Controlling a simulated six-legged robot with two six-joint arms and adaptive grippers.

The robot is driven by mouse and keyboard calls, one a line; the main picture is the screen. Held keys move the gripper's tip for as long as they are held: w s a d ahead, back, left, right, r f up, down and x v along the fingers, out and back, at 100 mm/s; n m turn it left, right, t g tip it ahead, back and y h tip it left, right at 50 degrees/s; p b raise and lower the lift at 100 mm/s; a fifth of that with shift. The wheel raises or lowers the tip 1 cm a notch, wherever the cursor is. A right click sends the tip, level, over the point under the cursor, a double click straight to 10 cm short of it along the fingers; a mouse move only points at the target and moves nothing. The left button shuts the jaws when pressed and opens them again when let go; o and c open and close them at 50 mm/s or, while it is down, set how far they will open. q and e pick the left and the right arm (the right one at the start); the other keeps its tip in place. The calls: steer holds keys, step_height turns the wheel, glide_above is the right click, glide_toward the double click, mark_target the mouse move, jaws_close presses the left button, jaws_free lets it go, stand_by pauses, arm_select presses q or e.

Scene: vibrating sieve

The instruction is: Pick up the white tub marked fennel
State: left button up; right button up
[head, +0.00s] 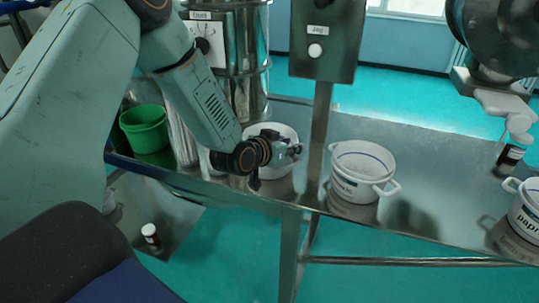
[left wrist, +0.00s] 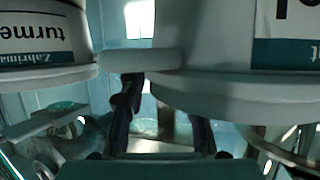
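A white tub (head: 262,133) stands on the steel table, partly hidden behind my left gripper (head: 292,153). A second white two-handled tub (head: 362,163) stands to its right; its label is too small to read. A third white tub (head: 528,207) at the right edge has a label beginning "papri". I cannot read fennel anywhere.
A green bucket (head: 145,128) stands at the table's left end. A steel post with a switch box (head: 325,40) rises behind the tubs. Bare table lies between the right-hand tubs.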

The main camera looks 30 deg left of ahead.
arm_select(q)
steer(key=shift+s+d+r, duration=0.15)
steer(key=shift+c, duration=0.9)
jaws_close()
